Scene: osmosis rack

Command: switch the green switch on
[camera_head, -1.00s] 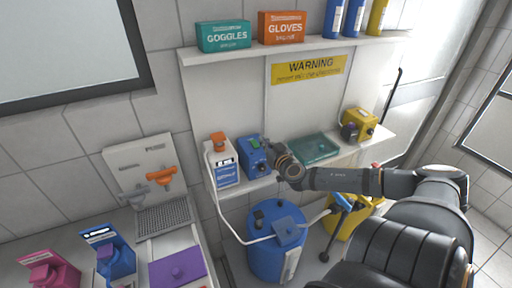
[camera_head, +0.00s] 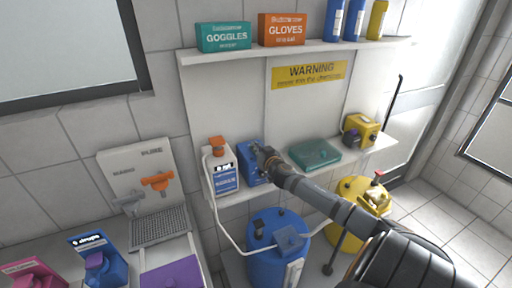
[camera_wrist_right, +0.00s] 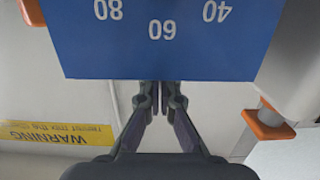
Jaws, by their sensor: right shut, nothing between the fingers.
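My right gripper (camera_head: 262,152) is shut and empty, in front of the blue box (camera_head: 246,172) on the lower shelf. It hides part of the box's front. In the right wrist view, the box's blue face (camera_wrist_right: 155,45) shows upside-down white numbers 80, 60 and 40. My shut right gripper (camera_wrist_right: 160,88) lies close to the edge of that face there; I cannot tell whether it touches. I cannot make out a green switch in either view. My left gripper is not in view.
A white bottle with an orange cap (camera_head: 219,165) stands left of the blue box. A teal case (camera_head: 315,154) and a yellow device (camera_head: 362,131) are to the right. A blue barrel (camera_head: 273,240) and a yellow barrel (camera_head: 352,190) stand below the shelf (camera_head: 341,156).

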